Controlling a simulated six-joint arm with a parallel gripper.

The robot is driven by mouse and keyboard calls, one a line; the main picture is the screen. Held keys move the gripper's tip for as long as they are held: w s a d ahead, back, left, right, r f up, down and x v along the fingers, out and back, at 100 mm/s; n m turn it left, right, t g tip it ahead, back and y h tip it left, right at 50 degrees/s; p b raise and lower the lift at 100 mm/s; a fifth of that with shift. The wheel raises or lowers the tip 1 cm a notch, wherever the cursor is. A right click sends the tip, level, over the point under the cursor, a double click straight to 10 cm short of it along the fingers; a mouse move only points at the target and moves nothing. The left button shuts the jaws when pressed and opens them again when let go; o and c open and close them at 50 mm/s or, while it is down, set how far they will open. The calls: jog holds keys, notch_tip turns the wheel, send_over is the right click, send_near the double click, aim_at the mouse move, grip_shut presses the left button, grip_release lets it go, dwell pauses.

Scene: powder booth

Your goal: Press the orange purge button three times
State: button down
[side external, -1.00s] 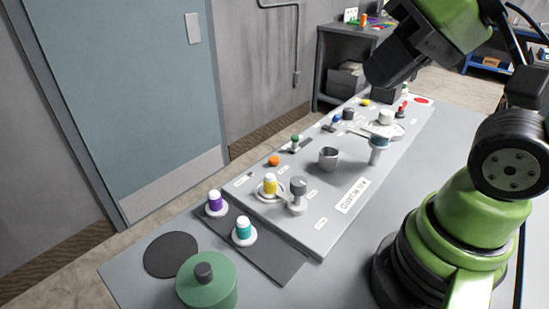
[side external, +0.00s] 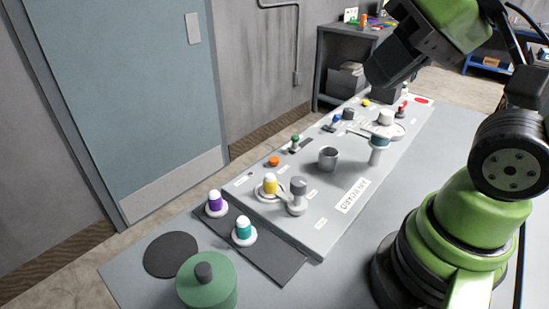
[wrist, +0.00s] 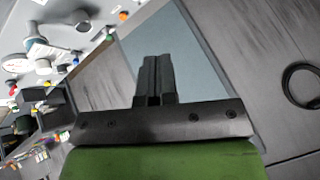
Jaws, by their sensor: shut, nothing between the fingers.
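The orange button (side external: 273,161) is a small round cap on the left part of the sloping grey panel (side external: 335,192), near its back edge. My gripper (side external: 378,79) is up over the far right end of the panel, well away from the button and clear of the surface. In the wrist view my gripper's two dark fingers (wrist: 157,60) are together with nothing between them. They point toward the blue-grey door, with the panel to their left.
A yellow-topped knob (side external: 270,185), a grey knob (side external: 298,191) and a green-topped lever (side external: 295,142) stand around the button. Purple (side external: 215,202) and teal (side external: 243,230) pieces and a green canister (side external: 206,284) stand left of the panel.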

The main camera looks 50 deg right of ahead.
jog(key=shift+w, duration=0.1)
dwell(0.4)
jog(key=n+t, duration=0.2)
jog(key=n, duration=1.3)
send_over(274, 160)
notch_tip(274, 160, down, 16)
jog(key=shift+f, duration=0.45)
jog(key=shift+f, duration=0.1)
jog(key=shift+f, duration=4.3)
